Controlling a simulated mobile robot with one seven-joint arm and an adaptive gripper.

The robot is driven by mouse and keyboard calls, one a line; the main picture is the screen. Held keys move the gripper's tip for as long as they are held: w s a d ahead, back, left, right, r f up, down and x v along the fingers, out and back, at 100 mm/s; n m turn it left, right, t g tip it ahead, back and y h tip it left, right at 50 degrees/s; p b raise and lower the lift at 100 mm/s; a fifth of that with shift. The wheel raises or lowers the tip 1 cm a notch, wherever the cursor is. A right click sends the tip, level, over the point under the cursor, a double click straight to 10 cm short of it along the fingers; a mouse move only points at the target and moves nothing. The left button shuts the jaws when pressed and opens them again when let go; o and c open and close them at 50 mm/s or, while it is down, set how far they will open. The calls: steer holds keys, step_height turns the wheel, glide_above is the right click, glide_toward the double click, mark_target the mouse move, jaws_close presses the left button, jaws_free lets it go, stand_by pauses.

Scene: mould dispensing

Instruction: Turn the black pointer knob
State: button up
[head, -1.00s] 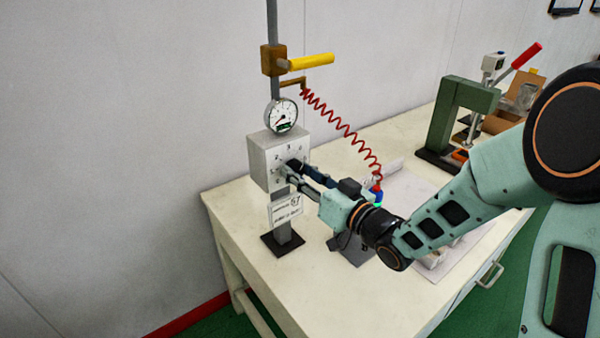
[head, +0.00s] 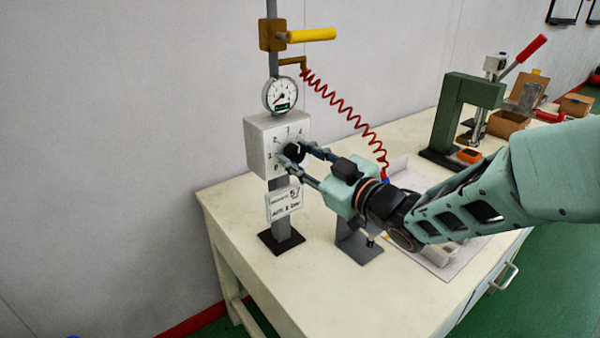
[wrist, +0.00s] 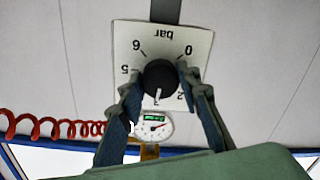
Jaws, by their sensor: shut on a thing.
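The black pointer knob (head: 294,152) sits on the white numbered dial face of a grey box (head: 259,150) on a post. In the wrist view the knob (wrist: 160,78) stands between my fingers, its white mark toward the bottom of the picture. The dial plate (wrist: 150,32) there appears upside down, with "bar" and digits around the knob. My gripper (head: 296,153) is shut on the knob, one finger on each side; it also shows in the wrist view (wrist: 159,84). The exact number at the mark is hard to read.
A round gauge (head: 281,95) with a green display sits above the box. A yellow handle (head: 311,35) and red coiled hose (head: 345,108) are above and right. A label (head: 284,203) hangs below. A green press (head: 458,120) stands at the back right. The front left tabletop is clear.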

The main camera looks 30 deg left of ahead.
steer(key=n+b, duration=0.3)
steer(key=b, duration=0.1)
steer(key=n+b, duration=0.2)
steer(key=shift+f+n, duration=0.25)
steer(key=shift+n, duration=0.05)
steer(key=n+b, duration=0.4)
steer(key=shift+r, duration=0.2)
steer(key=shift+b, duration=0.35)
steer(key=o, duration=1.2)
steer(key=shift+c, duration=0.2)
steer(key=shift+r, duration=0.1)
